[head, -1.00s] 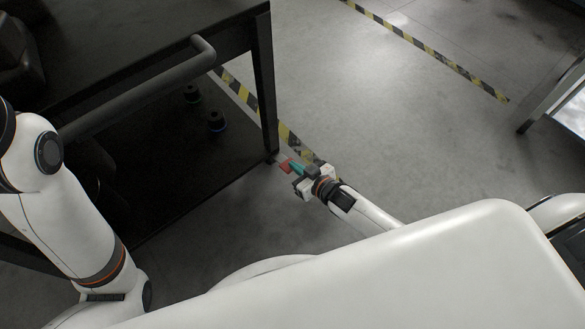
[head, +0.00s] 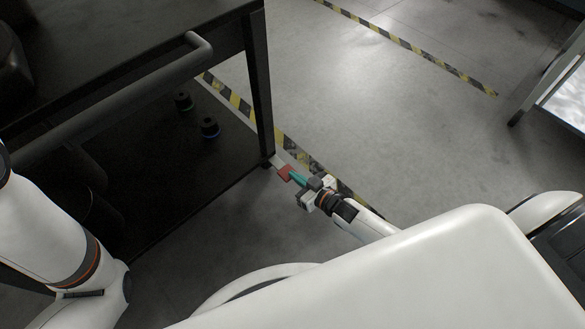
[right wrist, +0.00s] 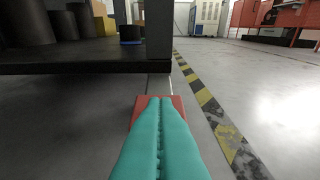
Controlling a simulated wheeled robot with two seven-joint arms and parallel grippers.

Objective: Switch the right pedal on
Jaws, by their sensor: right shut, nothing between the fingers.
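The right pedal is a small red plate (head: 285,173) low down by the near corner leg of the dark cart. In the right wrist view the red pedal (right wrist: 140,106) shows around and beyond my fingertips. My right gripper (head: 296,180) has teal fingers pressed together with nothing between them. In the right wrist view the shut fingertips (right wrist: 160,102) overlap the pedal; I cannot tell if they touch it. My left arm is at the left of the head view, but its gripper is out of frame.
The dark cart's leg (head: 259,90) and lower shelf (head: 165,185) stand close to the pedal. A bent handle bar (head: 130,90) juts from the cart. Yellow-black floor tape (head: 235,100) runs past. Open grey floor (head: 390,120) lies to the right.

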